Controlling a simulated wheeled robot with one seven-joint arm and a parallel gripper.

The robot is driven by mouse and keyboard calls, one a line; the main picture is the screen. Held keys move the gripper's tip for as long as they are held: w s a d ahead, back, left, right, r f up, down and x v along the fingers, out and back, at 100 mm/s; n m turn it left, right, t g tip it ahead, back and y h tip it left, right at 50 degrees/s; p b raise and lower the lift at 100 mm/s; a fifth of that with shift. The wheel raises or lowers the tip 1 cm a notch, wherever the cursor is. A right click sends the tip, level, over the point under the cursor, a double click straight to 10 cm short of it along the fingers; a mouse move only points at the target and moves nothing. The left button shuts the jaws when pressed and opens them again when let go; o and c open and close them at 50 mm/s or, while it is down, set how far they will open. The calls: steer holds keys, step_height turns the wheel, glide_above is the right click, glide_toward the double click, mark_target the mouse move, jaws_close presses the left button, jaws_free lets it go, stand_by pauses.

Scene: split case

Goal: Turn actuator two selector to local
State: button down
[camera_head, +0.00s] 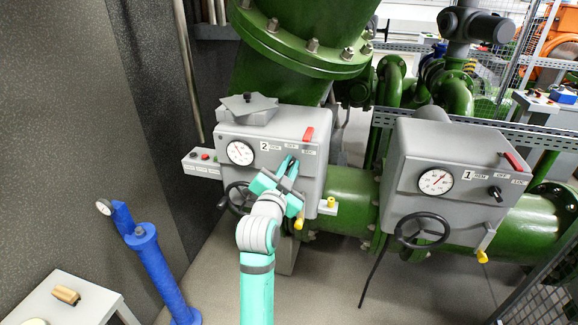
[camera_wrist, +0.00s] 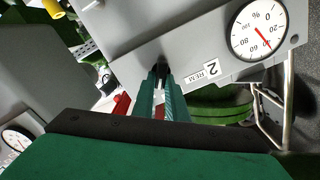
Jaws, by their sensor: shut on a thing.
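Actuator two is a grey box (camera_head: 311,172) left of centre in the head view, marked 2, with a white dial (camera_head: 240,153) and small labels REM, OFF and a third along its top front. In the wrist view its grey face (camera_wrist: 125,65) shows tilted, with the dial (camera_wrist: 258,30) and the 2 REM label (camera_wrist: 210,74). My gripper (camera_head: 289,163) reaches its front below the labels. In the wrist view the teal fingers (camera_wrist: 161,84) are shut on the black selector knob (camera_wrist: 161,69). The knob is mostly hidden, and I cannot tell which label it points to.
Actuator one (camera_head: 408,160) stands to the right with its own dial, knob and black handwheel (camera_head: 423,231). Green pipes run behind and between. A blue post (camera_head: 160,270) stands at the left, near a small table (camera_head: 85,290).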

steer(key=shift+d+f+m, duration=0.1)
steer(key=shift+f+m, duration=0.05)
steer(key=shift+m, duration=0.95)
steer(key=c, duration=1.8)
jaws_free()
steer(key=shift+o, duration=0.2)
steer(key=v, duration=1)
steer(key=shift+s, duration=0.35)
